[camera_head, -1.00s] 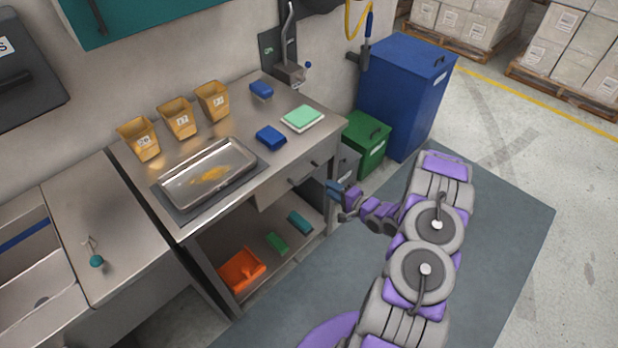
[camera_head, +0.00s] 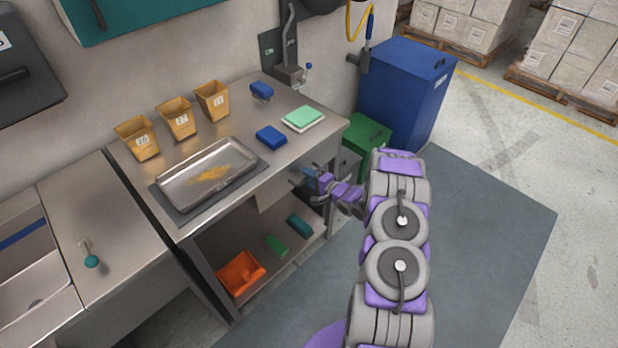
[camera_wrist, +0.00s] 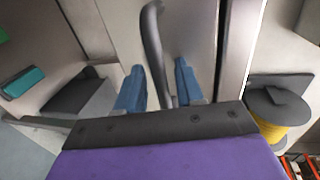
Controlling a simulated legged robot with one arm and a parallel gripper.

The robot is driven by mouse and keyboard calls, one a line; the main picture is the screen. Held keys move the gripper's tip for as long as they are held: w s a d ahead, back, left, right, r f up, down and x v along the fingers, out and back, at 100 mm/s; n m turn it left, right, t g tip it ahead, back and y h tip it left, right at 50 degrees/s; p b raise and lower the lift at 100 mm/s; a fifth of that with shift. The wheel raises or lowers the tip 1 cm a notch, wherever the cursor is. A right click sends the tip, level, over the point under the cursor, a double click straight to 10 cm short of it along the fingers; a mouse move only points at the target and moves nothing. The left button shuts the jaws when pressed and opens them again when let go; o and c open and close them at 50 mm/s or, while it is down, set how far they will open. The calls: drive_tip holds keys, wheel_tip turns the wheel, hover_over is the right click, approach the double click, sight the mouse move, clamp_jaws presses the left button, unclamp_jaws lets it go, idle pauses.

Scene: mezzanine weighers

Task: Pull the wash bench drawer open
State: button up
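The wash bench drawer (camera_head: 271,194) sits under the right part of the steel bench top (camera_head: 240,183). Its front looks flush with the bench, so it appears closed. My gripper (camera_head: 309,177) is at the drawer front and hides most of the handle in the head view. In the wrist view, the two blue fingers of my gripper (camera_wrist: 160,88) are apart. The curved grey bar handle (camera_wrist: 152,42) runs between them, in front of the steel drawer front (camera_wrist: 190,25). I cannot tell whether either finger touches the handle.
A metal tray (camera_head: 163,187), several yellow tubs (camera_head: 177,119) and blue blocks (camera_head: 271,137) stand on the bench. An orange bin (camera_head: 240,273) is on the lower shelf. Green (camera_head: 368,137) and blue (camera_head: 407,90) bins stand right. Floor in front is clear.

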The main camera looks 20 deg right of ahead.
drive_tip(key=shift+c, duration=0.3)
clamp_jaws()
